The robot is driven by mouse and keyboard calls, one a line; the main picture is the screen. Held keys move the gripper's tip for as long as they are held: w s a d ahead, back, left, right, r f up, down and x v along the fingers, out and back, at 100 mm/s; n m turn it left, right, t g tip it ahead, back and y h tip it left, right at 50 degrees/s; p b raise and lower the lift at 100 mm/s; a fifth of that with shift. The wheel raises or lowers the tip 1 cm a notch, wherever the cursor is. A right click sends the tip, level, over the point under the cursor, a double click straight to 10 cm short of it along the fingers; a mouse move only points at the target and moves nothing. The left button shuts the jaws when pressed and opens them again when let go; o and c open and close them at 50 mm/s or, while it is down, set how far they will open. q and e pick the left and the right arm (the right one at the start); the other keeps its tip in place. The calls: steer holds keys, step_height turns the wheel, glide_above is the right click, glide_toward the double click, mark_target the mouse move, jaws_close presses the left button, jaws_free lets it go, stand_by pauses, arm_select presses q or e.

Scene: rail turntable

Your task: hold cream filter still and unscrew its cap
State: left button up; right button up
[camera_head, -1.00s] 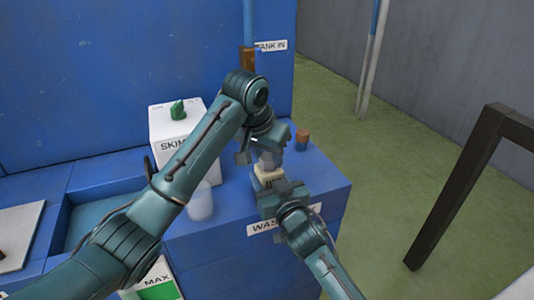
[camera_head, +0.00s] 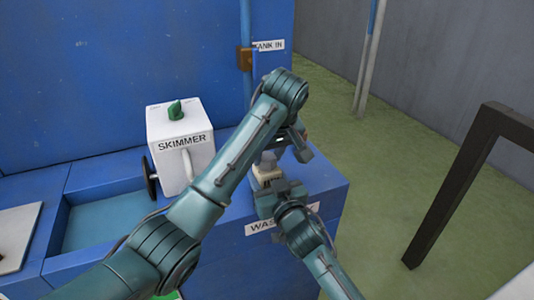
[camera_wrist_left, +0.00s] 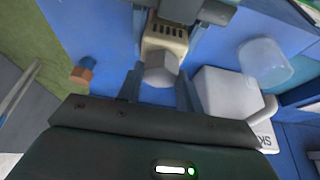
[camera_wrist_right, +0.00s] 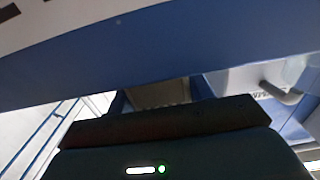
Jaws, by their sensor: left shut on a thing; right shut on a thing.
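The cream filter (camera_head: 265,174) stands on the blue bench top near its right end, with a grey faceted cap (camera_wrist_left: 160,70) on it. The left wrist view shows the filter's slotted cream body (camera_wrist_left: 165,38) beyond the cap. My left gripper (camera_wrist_left: 158,90) is shut on the cap, one finger on each side. In the head view my left gripper (camera_head: 282,148) is partly hidden by its own wrist. My right gripper (camera_head: 268,190) is shut on the filter's body from the near side. In the right wrist view the filter (camera_wrist_right: 160,95) is dark and mostly hidden.
The white skimmer box (camera_head: 182,150), with a green knob and black wheel, stands left of my left arm. A blue wall (camera_head: 120,70) rises behind.

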arm_select(q)
steer(key=shift+f, duration=0.1)
steer(key=n+y, duration=0.1)
steer(key=n, duration=0.2)
steer(key=shift+d+g, duration=0.15)
steer(key=shift+g, duration=0.25)
steer(key=n, duration=0.3)
steer(key=shift+w+g+y, duration=0.1)
steer(key=shift+g+y, duration=0.3)
steer(key=o, duration=1.2)
steer(key=shift+c, duration=0.2)
steer(key=shift+o, duration=0.5)
steer(key=shift+r, duration=2.05)
